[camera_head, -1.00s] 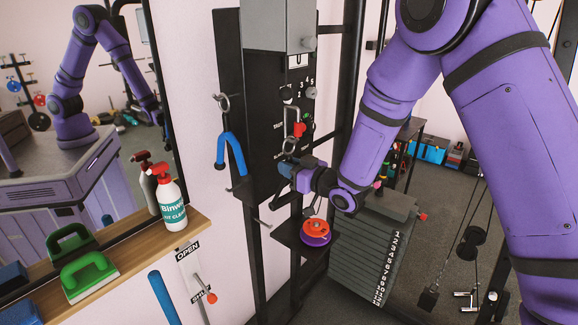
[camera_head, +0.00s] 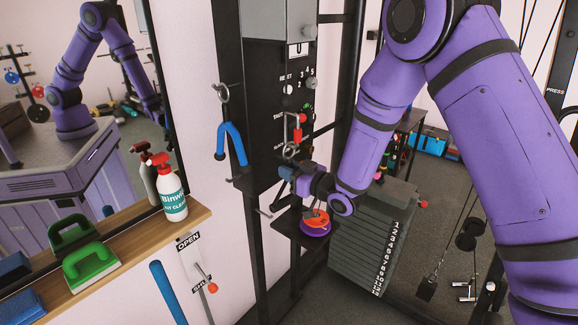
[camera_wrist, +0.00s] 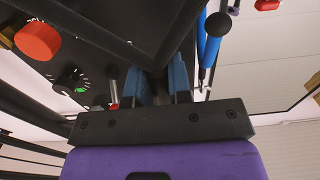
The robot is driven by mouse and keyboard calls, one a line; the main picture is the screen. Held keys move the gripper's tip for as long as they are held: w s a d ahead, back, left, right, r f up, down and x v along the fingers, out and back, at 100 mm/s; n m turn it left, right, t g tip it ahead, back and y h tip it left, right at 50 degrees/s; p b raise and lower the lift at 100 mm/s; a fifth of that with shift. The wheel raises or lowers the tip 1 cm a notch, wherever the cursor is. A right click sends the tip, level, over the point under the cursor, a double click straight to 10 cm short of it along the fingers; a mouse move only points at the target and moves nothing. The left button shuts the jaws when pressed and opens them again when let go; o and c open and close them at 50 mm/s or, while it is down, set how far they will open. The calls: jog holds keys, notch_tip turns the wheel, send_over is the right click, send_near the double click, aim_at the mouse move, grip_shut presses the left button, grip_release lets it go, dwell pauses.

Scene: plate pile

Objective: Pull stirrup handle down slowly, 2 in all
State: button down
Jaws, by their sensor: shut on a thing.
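My gripper (camera_head: 286,172) is in front of the black machine column, below a metal ring (camera_head: 291,150) hanging from it. It is shut on the stirrup handle, which my fingers and wrist mostly hide in the head view. A red-ended fitting (camera_head: 300,120) is just above the ring.
A blue forked handle (camera_head: 230,143) hangs left of the column. A numbered weight stack (camera_head: 365,250) stands to the right. A wall ledge (camera_head: 125,245) holds a spray bottle (camera_head: 172,197) and green brush (camera_head: 90,270).

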jog(key=shift+f, duration=0.3)
jog(key=shift+f, duration=1)
jog(key=shift+r, duration=2.35)
jog(key=shift+r, duration=1.15)
